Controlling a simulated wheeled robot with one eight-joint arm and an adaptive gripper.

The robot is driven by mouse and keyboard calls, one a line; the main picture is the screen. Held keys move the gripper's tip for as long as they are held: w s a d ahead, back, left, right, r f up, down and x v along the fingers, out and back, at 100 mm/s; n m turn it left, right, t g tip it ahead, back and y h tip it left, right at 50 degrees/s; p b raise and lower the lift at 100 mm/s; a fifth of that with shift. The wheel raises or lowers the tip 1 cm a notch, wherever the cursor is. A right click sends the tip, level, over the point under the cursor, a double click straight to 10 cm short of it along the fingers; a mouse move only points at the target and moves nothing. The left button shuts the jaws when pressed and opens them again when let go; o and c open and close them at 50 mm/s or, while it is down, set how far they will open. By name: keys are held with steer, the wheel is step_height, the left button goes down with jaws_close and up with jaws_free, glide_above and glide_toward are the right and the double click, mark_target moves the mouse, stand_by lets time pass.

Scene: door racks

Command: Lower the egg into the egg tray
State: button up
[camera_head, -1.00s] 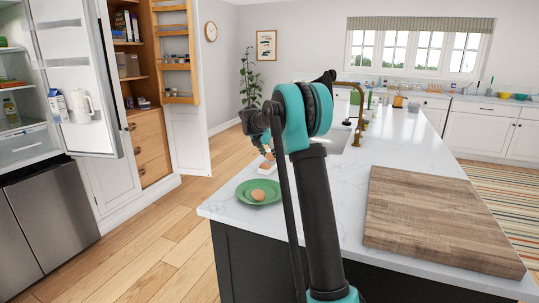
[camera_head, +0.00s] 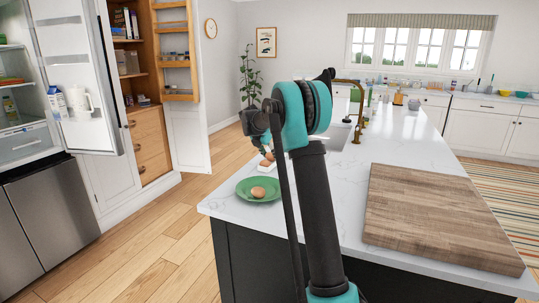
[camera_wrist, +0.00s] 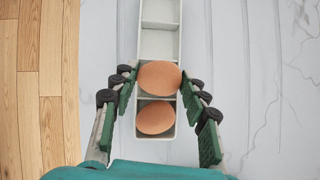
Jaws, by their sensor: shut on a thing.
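My gripper (camera_wrist: 159,80) is shut on a brown egg (camera_wrist: 160,75), with green-padded fingers on its left and right sides. The egg is over the pale, narrow egg tray (camera_wrist: 160,44); I cannot tell whether it touches the tray. A second brown egg (camera_wrist: 155,118) sits in the tray's nearest compartment. The compartments beyond the held egg are empty. In the head view, my gripper (camera_head: 266,150) is partly hidden by my arm, above the tray (camera_head: 267,166) near the counter's left edge.
A green plate (camera_head: 245,195) with another brown egg (camera_head: 258,192) stands on the white counter (camera_head: 335,190), nearer than the tray. A wooden board (camera_head: 440,215) lies to the right. A faucet (camera_head: 358,110) stands farther back. The wooden floor is left of the counter.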

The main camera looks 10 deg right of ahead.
steer(key=shift+f, duration=0.2)
steer(key=o, duration=0.8)
steer(key=shift+r, duration=0.1)
